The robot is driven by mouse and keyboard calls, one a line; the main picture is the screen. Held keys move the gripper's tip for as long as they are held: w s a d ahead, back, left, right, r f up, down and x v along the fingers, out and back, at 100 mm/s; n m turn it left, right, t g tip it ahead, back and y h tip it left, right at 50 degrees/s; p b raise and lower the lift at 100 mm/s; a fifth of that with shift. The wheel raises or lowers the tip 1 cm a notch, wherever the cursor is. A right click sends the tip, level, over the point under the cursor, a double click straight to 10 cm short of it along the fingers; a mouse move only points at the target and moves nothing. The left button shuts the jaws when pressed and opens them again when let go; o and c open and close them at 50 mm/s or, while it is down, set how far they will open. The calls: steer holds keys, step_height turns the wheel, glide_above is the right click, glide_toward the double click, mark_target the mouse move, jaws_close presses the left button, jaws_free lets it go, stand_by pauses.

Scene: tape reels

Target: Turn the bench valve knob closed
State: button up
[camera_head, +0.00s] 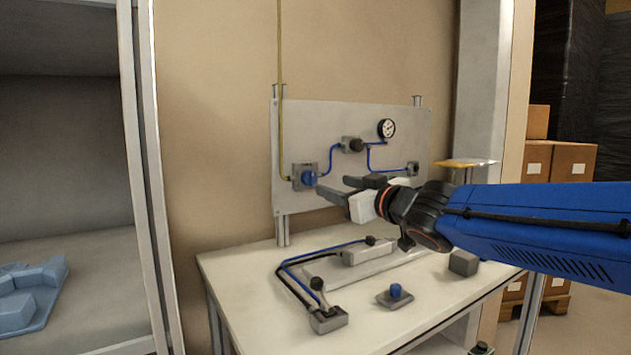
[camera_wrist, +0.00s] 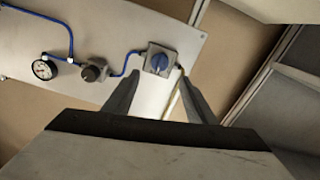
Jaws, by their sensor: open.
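A blue valve knob (camera_head: 309,178) sits on a grey square plate on the upright panel (camera_head: 330,120). It also shows in the wrist view (camera_wrist: 159,63), just beyond my fingertips. A second blue knob (camera_head: 395,291) on a small grey base sits on the bench top (camera_head: 240,275), below my gripper. My gripper (camera_head: 333,185) is open and empty, pointing left in front of the panel. In the wrist view its two fingers (camera_wrist: 161,78) spread either side of the panel knob's lower part, with no clear contact. Neither knob's open or closed mark is readable.
A gauge (camera_head: 387,128), a dark round fitting (camera_head: 356,145) and blue tubing are on the panel. A grey block (camera_head: 463,263) and a fixture with blue tubing (camera_head: 328,318) stand on the bench. A shelf with a light blue tray (camera_head: 30,290) is at left.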

mark_target(313, 179)
steer(key=x, duration=1)
steer(key=shift+a, duration=0.1)
steer(key=c, duration=1)
